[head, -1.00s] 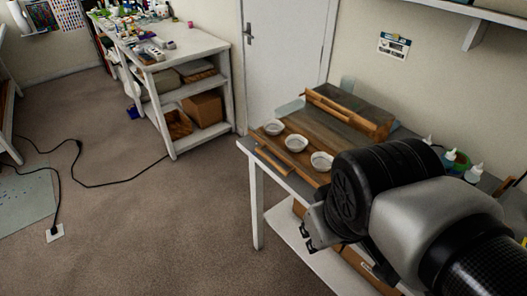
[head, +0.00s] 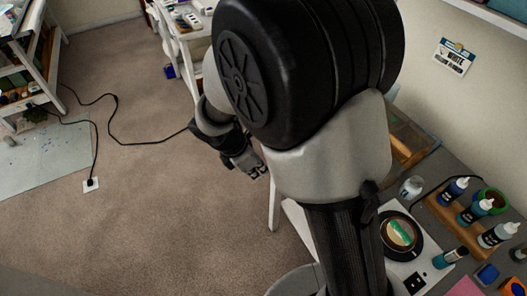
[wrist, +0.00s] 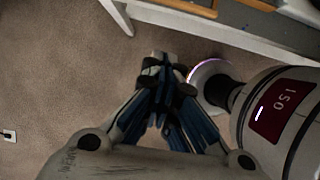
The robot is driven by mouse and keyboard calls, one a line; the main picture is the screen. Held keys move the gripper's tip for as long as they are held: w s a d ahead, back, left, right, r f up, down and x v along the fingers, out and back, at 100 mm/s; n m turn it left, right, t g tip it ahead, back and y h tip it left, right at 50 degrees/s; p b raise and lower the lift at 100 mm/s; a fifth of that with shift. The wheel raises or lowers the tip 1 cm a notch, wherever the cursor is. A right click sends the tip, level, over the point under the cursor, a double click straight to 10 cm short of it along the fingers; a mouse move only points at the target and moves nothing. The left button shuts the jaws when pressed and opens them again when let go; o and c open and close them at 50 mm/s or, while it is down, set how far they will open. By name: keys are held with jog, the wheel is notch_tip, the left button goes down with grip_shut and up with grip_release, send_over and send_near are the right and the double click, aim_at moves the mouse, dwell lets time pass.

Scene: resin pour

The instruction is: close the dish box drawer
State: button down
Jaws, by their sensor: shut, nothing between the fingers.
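The dish box (head: 408,137) is mostly hidden behind my arm in the head view; only part of its wooden side shows. The drawer and its dishes are hidden there. In the wrist view, a wooden strip (wrist: 188,6), seemingly the drawer's front, shows at the top edge, cut off by the frame. How far the drawer stands out cannot be told now. My gripper (head: 258,172) is shut and empty, out over the floor beside the table. In the wrist view its fingertips (wrist: 162,58) are apart from the table edge and the wooden strip.
The white table edge (wrist: 230,36) runs across the top of the wrist view. Bottles in a wooden rack (head: 464,218) and a black round plate with a green item (head: 412,250) stand at right. A cable (head: 130,144) lies on the carpet; the floor at left is open.

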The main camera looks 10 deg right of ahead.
jog(key=w+d+f+b, duration=0.2)
jog(key=d+f+b, duration=0.1)
jog(key=d+f, duration=0.4)
jog(key=shift+f+b, duration=0.35)
jog(key=shift+f, duration=0.3)
jog(key=shift+w+d, duration=0.1)
jog(key=w+d+p, duration=0.1)
jog(key=d, duration=0.3)
jog(key=w+d+p, duration=0.1)
jog(key=d, duration=0.3)
jog(key=w+d+p, duration=0.2)
jog(key=d, duration=0.2)
jog(key=shift+d, duration=0.25)
jog(key=shift+a, duration=0.1)
